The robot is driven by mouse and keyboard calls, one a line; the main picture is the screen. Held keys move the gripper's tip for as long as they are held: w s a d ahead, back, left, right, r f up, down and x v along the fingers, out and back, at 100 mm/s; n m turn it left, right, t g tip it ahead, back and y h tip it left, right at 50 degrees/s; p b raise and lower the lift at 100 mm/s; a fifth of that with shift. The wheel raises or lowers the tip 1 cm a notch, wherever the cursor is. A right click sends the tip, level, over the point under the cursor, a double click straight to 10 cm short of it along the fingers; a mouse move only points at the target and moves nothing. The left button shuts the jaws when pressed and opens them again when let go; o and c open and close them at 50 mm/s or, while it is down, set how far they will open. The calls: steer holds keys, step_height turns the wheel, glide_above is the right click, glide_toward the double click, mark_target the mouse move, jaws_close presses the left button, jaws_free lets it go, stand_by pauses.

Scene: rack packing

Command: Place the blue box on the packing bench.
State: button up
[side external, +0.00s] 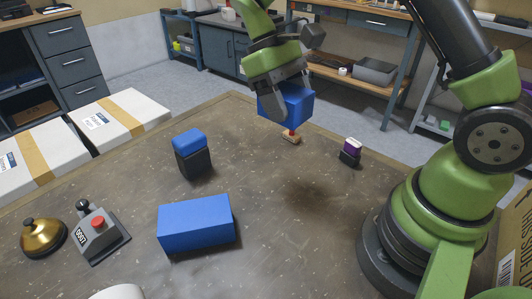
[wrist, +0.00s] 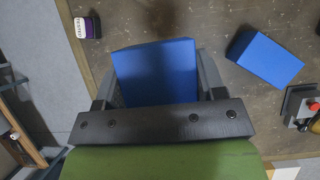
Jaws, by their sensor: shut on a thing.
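My gripper (side external: 284,98) is shut on a blue box (side external: 297,104), one finger on each side of it. It holds the box above the far part of the brown bench top (side external: 255,205), with a gap below. The held box also shows between the fingers in the wrist view (wrist: 155,72). A second, longer blue box (side external: 196,223) lies flat on the bench near the front; it also shows at the right in the wrist view (wrist: 264,59). The task line does not tell which blue box is meant.
A blue-topped black block (side external: 192,153) stands left of centre. A small red and wooden item (side external: 291,138) shows just below the held box. A purple and black item (side external: 350,152) stands to its right. A brass bell (side external: 43,237) and red button unit (side external: 98,232) sit front left.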

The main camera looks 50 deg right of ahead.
steer(key=d+f+n+t+h, duration=0.4)
steer(key=f+n+t, duration=0.3)
steer(key=n, duration=1.3)
steer(key=shift+w+d+f+h, duration=0.25)
steer(key=shift+d+h, duration=0.15)
steer(key=shift+h, duration=0.5)
step_height(320, 180, down, 10)
steer(key=shift+r, duration=0.25)
